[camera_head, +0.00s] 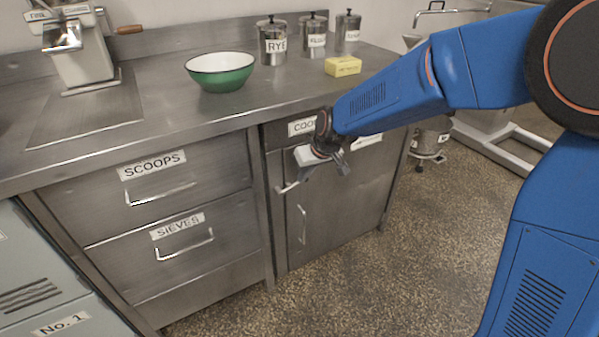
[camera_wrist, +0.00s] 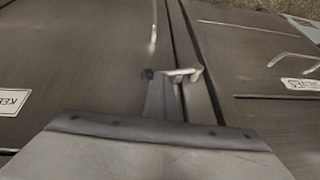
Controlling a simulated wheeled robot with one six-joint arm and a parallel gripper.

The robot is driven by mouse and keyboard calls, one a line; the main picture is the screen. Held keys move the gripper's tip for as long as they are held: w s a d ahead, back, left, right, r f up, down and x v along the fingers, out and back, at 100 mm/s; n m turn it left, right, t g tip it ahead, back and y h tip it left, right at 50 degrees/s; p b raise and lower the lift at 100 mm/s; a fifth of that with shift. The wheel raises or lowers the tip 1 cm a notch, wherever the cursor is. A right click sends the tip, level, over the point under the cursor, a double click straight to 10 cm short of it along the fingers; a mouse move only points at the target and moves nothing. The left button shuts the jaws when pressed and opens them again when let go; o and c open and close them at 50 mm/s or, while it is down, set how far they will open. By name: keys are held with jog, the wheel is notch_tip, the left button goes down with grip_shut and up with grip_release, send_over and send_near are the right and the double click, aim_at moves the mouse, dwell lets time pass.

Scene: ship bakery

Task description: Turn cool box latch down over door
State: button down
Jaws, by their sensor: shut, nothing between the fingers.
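The cool box door (camera_head: 345,205) is a steel panel under the counter, and it looks shut. Its latch (camera_head: 287,188) is a small pale metal lever at the door's upper left edge. In the wrist view the latch (camera_wrist: 182,74) shows just beyond my fingers. My gripper (camera_head: 322,172) is shut and empty, in front of the door's upper left part, close to the latch. In the wrist view my gripper (camera_wrist: 160,88) overlaps the latch's inner end; I cannot tell whether they touch.
The door's upright handle (camera_head: 302,225) is below the latch. Drawers marked SCOOPS (camera_head: 153,165) and SIEVES (camera_head: 178,226) with bar handles are to the left. A green bowl (camera_head: 222,80), a yellow block (camera_head: 343,66) and several tins stand on the counter. The floor (camera_head: 430,235) in front is clear.

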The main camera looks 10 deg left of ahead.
jog(key=shift+w+d+f, duration=0.35)
jog(key=shift+d+f, duration=0.05)
jog(key=shift+f, duration=0.3)
jog(key=shift+w+d+f, duration=0.3)
jog(key=shift+d+f, duration=0.05)
jog(key=shift+f, duration=0.3)
jog(key=shift+d+f, duration=0.15)
jog(key=shift+f, duration=0.15)
jog(key=shift+s+r, duration=0.1)
jog(key=shift+r, duration=0.05)
jog(key=d+r, duration=0.8)
jog(key=shift+d, duration=0.3)
jog(key=shift+r, duration=0.1)
